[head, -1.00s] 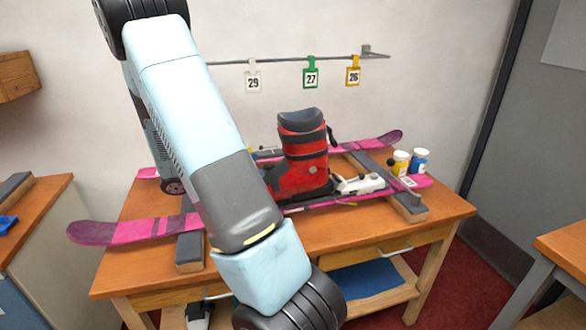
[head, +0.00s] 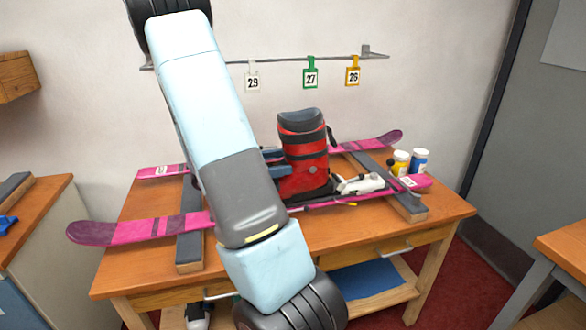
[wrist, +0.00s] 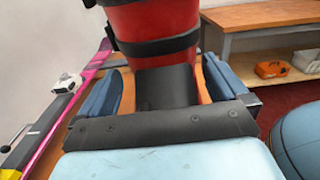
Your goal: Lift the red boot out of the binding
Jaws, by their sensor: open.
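The red boot (head: 302,165) with black straps and a dark grey top stands upright on the near pink ski (head: 130,230). The white toe piece of the binding (head: 362,184) shows at its right; the heel side is partly hidden by my arm. My gripper (head: 278,162) is open at the boot's left side, its blue fingers level with the shaft. In the wrist view the boot (wrist: 155,20) rises just ahead, between the lines of the two blue fingers of my gripper (wrist: 162,80). I cannot tell whether they touch it.
The skis rest across dark-topped supports (head: 190,240) on the wooden bench (head: 440,207). A second pink ski (head: 365,143) lies behind. A yellow jar (head: 400,163) and a blue jar (head: 419,161) stand at the right. Numbered tags (head: 311,75) hang from a wall rail.

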